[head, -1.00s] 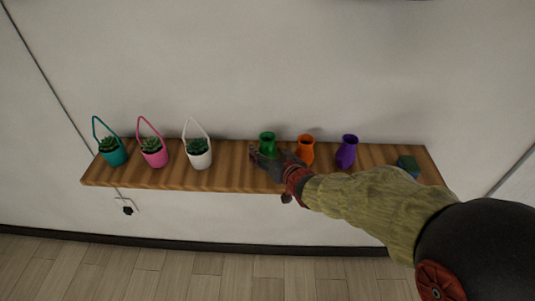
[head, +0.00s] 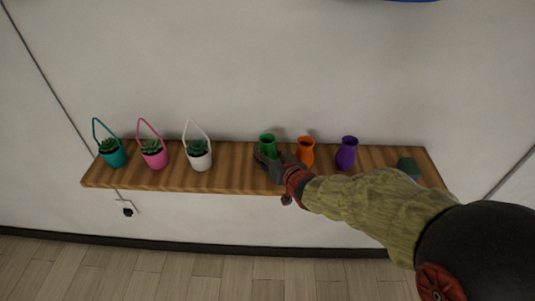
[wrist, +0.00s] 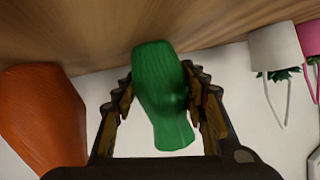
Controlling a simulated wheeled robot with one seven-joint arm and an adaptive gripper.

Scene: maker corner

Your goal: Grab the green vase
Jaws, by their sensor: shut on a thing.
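The green vase (head: 267,144) stands on the wooden shelf (head: 230,178), between the white basket pot and the orange vase. In the wrist view the green vase (wrist: 163,90) lies between the two fingers of my gripper (wrist: 165,105), one on each side. My gripper (head: 271,162) reaches in from the right and is shut on the vase. In the head view the gripper hides the vase's lower part. I cannot tell any gap between vase and shelf.
An orange vase (head: 305,150) stands close on the right, partly behind my gripper. A purple vase (head: 346,153) and a dark teal object (head: 408,167) are farther right. White (head: 199,158), pink (head: 154,157) and teal (head: 112,155) basket pots with succulents stand left. The wall is behind.

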